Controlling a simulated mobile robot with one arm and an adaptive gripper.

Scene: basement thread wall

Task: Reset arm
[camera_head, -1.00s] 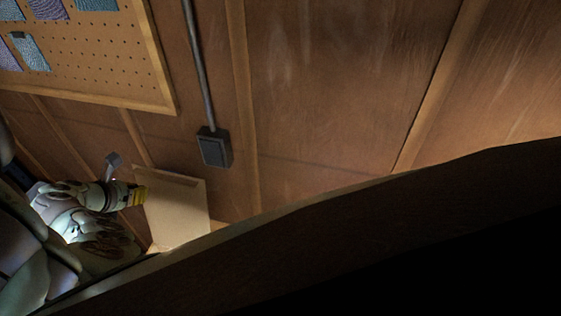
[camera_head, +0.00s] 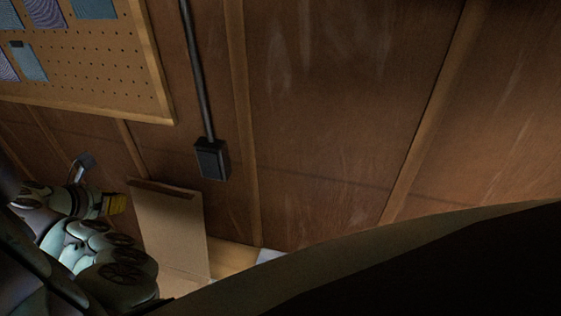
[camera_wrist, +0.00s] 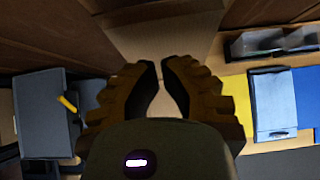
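In the wrist view my gripper (camera_wrist: 159,64) is seen from behind. Its two yellow and dark fingers come together at the tips with only a thin gap, and nothing shows between them. It looks shut and empty.
A pegboard (camera_head: 100,70) with fabric swatches and a dark wall box (camera_head: 211,160) are on the wooden wall. A dark shape fills the lower right. The wrist view shows a grey bin (camera_wrist: 45,112), a blue item (camera_wrist: 273,103) and a grey tray (camera_wrist: 258,42).

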